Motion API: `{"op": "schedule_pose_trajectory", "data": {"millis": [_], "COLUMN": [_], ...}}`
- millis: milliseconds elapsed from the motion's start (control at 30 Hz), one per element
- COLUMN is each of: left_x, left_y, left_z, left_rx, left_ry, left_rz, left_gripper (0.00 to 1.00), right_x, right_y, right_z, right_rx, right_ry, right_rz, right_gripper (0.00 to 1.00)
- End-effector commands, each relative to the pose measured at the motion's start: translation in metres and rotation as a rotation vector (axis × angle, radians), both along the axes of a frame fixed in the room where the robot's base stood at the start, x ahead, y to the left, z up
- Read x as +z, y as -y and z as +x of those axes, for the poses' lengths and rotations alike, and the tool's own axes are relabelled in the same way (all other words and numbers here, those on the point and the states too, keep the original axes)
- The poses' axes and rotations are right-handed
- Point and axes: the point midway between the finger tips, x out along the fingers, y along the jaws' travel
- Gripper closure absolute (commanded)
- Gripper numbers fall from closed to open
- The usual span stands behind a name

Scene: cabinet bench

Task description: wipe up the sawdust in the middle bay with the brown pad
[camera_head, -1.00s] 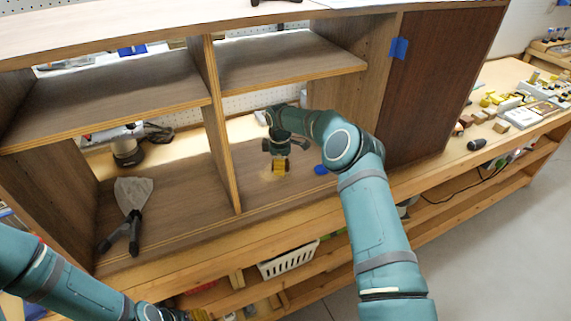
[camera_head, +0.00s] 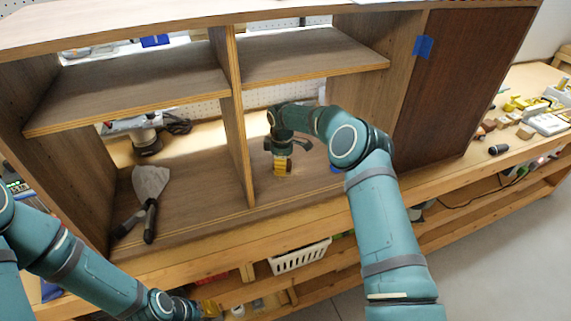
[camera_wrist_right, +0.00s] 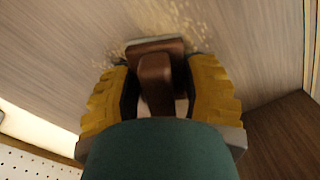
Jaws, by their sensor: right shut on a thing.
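My right gripper (camera_head: 282,168) is inside the lower middle bay, pointing down at the bay floor (camera_head: 310,186). In the right wrist view its yellow fingers (camera_wrist_right: 160,95) are shut on the handle of the brown pad (camera_wrist_right: 156,70). The pad is low over the floor; whether it presses on it I cannot tell. Pale sawdust (camera_wrist_right: 180,22) lies scattered beside and beyond the pad. In the head view the pad is mostly hidden by the gripper. My left arm is at the lower left, its gripper (camera_head: 195,308) low in front of the bench, its fingers unclear.
An upright divider (camera_head: 240,150) bounds the middle bay on the left. A blue thing (camera_head: 335,168) sits behind my right arm. A shelf (camera_head: 310,62) is above.

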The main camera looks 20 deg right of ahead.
Motion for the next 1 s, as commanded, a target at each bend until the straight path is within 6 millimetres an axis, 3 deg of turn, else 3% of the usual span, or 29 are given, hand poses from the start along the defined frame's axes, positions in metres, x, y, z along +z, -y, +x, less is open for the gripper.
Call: {"op": "schedule_pose_trajectory", "data": {"millis": [400,1000], "left_x": [-0.002,-0.006], "left_y": [0.0,0.0], "left_z": [0.0,0.0], "left_rx": [0.0,0.0], "left_ry": [0.0,0.0], "left_rz": [0.0,0.0], "left_gripper": [0.6,0.6], "right_x": [-0.001,0.001], "right_y": [-0.032,-0.029], "right_z": [-0.002,0.018], "right_rx": [0.002,0.0], "right_ry": [-0.004,-0.002], "right_rz": [0.002,0.001], "right_gripper": [0.88,0.88]}}
